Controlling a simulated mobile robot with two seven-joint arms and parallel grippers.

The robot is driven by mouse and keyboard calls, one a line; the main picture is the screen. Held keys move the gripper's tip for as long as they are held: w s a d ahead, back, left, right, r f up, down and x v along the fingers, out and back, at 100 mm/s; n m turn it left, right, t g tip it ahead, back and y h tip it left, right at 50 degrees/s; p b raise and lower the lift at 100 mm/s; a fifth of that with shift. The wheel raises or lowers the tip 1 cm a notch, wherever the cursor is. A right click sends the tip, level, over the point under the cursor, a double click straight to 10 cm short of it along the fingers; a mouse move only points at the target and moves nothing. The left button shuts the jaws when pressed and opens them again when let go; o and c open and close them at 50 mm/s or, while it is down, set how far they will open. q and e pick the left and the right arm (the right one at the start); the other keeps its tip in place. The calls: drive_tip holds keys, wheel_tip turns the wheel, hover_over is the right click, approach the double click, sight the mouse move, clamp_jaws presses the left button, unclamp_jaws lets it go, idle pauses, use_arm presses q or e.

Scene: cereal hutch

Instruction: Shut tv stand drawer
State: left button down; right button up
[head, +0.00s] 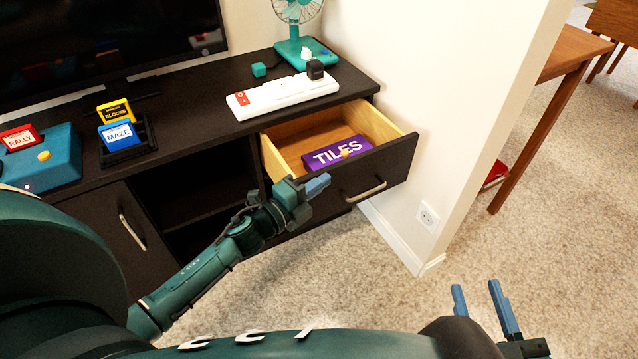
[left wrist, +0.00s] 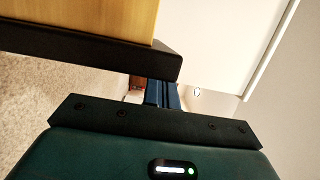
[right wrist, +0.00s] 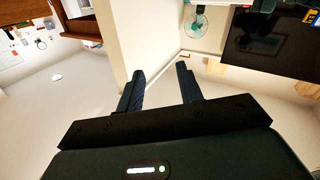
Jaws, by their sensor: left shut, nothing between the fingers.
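The TV stand drawer (head: 380,168) is pulled open at the right end of the dark TV stand (head: 215,119). A purple TILES box (head: 335,151) lies inside it. The drawer front has a pale bar handle (head: 366,191). My left gripper (head: 318,186) is shut and empty, just in front of the left part of the drawer front; I cannot tell if it touches. The dark drawer front edge (left wrist: 110,50) also shows close by in the left wrist view, beside the fingers (left wrist: 161,93). My right gripper (head: 475,295) is open and empty above the carpet, away from the drawer.
A white wall (head: 440,100) stands close beside the drawer's right side. On the stand are a power strip (head: 285,94), a teal fan (head: 305,45), a TV (head: 110,40) and game cartridges. A wooden table (head: 570,55) stands at right. Carpet in front is clear.

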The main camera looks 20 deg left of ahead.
use_arm(q)
drive_tip(key=w+a+b, duration=0.4)
drive_tip(key=w+a, duration=0.6)
drive_tip(key=a, duration=0.3)
drive_tip(key=shift+w+b, duration=0.15)
drive_tip(key=shift+b, duration=0.2)
use_arm(e)
drive_tip(key=shift+a+f+t+y, duration=0.1)
drive_tip(key=shift+a+t+y, duration=0.4)
drive_tip(key=shift+y, duration=0.4)
drive_tip(key=shift+a, duration=0.1)
